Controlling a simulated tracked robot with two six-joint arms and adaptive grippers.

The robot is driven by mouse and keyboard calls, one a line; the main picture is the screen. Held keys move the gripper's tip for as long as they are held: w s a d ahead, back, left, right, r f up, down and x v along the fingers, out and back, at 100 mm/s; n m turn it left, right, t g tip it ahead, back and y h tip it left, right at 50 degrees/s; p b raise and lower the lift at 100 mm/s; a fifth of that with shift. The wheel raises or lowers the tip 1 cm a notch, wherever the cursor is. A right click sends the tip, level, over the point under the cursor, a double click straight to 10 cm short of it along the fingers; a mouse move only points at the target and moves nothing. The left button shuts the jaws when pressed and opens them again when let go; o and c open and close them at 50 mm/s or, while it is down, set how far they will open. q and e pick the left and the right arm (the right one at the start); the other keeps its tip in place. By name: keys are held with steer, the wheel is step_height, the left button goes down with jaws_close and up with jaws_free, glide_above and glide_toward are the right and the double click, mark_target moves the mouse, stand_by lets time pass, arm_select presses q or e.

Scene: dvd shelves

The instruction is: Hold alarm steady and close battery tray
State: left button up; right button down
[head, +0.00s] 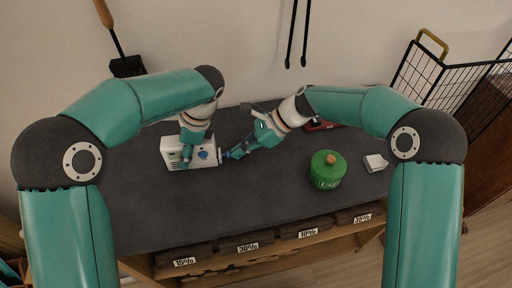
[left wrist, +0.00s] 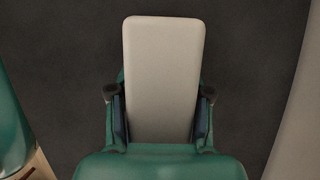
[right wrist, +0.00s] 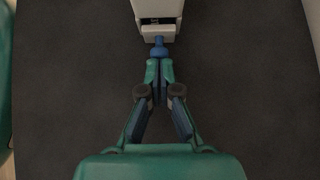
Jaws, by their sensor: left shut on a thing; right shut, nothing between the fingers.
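The white alarm (head: 205,158) sits on the dark tabletop, left of centre, with a blue round button on its front. My left gripper (head: 186,155) is shut on it from above; in the left wrist view the alarm's pale top (left wrist: 164,75) lies between the fingers. My right gripper (head: 228,154) is shut and empty, its tips at the alarm's right end. In the right wrist view the closed tips (right wrist: 158,50) meet the battery tray (right wrist: 158,31), which sticks out slightly, with a narrow dark gap between it and the body.
A green lidded pot (head: 326,176) and a small white object (head: 375,162) stand on the right of the dark table (head: 240,215). A red object (head: 320,126) lies behind my right wrist. A black wire basket (head: 440,75) is at the right. The table's front middle is clear.

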arm_select(q)
steer(key=shift+d, duration=0.1)
arm_select(e)
steer(key=shift+s+a, duration=0.1)
steer(key=shift+a, duration=0.7)
steer(key=v, duration=1)
steer(key=shift+d, duration=0.2)
arm_select(q)
steer(key=o, duration=1.5)
steer(key=shift+c, duration=0.2)
arm_select(e)
steer(key=shift+f, duration=0.1)
arm_select(q)
steer(key=shift+r, duration=0.1)
